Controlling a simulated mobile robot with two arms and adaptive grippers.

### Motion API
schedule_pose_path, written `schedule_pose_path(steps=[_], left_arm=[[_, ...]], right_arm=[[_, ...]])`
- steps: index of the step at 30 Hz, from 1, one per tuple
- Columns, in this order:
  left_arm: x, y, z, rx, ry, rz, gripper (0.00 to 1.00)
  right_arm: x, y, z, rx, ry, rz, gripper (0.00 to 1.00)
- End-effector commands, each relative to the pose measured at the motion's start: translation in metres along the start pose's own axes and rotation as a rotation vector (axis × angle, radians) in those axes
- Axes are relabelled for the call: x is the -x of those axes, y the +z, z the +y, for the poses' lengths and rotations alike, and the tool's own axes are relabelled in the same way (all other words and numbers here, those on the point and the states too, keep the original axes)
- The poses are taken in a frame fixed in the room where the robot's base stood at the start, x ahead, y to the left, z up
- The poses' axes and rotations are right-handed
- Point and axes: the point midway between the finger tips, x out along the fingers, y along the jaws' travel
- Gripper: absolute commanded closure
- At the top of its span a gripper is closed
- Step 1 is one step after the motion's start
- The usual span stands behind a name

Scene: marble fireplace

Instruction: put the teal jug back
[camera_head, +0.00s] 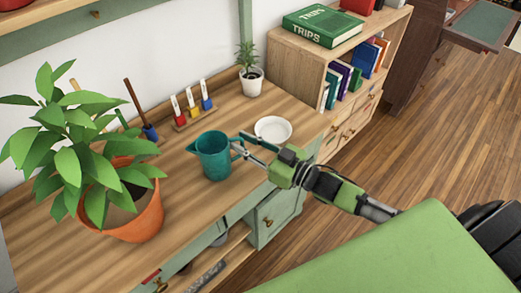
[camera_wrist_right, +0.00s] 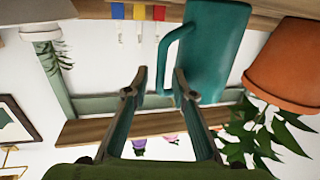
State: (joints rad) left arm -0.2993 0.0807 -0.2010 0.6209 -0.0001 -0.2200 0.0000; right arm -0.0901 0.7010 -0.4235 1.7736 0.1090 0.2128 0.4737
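The teal jug (camera_head: 214,160) stands upright on the wooden worktop (camera_head: 185,215), its handle side toward my right gripper. My right gripper (camera_head: 242,145) reaches in from the right, its fingertips at the handle. In the upside-down right wrist view, the two fingers of the gripper (camera_wrist_right: 160,82) are apart, with a gap between them. The jug (camera_wrist_right: 217,50) is behind the right-hand finger there, which overlaps part of the handle. I cannot tell whether the fingers touch the handle. My left gripper is not in view.
A white saucer (camera_head: 273,130) lies close to the right gripper. A large potted plant (camera_head: 128,220) stands left of the jug. Behind are a rack with coloured tools (camera_head: 193,116) and a small potted plant (camera_head: 251,80). A bookshelf (camera_head: 287,52) stands at the back right.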

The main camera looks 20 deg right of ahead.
Motion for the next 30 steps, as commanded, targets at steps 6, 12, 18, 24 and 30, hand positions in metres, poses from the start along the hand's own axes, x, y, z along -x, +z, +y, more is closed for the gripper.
schedule_pose_path(steps=[6,12,18,24,30], left_arm=[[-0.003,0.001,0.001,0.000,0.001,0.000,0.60],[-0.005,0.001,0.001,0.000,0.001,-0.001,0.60],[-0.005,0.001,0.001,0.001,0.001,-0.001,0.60],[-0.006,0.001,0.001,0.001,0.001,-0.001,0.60],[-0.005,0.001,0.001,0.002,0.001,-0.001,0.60]], right_arm=[[0.040,0.004,-0.001,0.000,0.000,-0.006,0.76],[0.078,0.003,0.000,-0.001,0.000,-0.007,0.76],[0.103,0.002,0.000,0.000,0.000,-0.003,0.76],[0.113,0.000,0.000,0.000,-0.001,-0.001,0.76],[0.114,0.000,0.000,0.001,-0.001,0.000,0.76]])
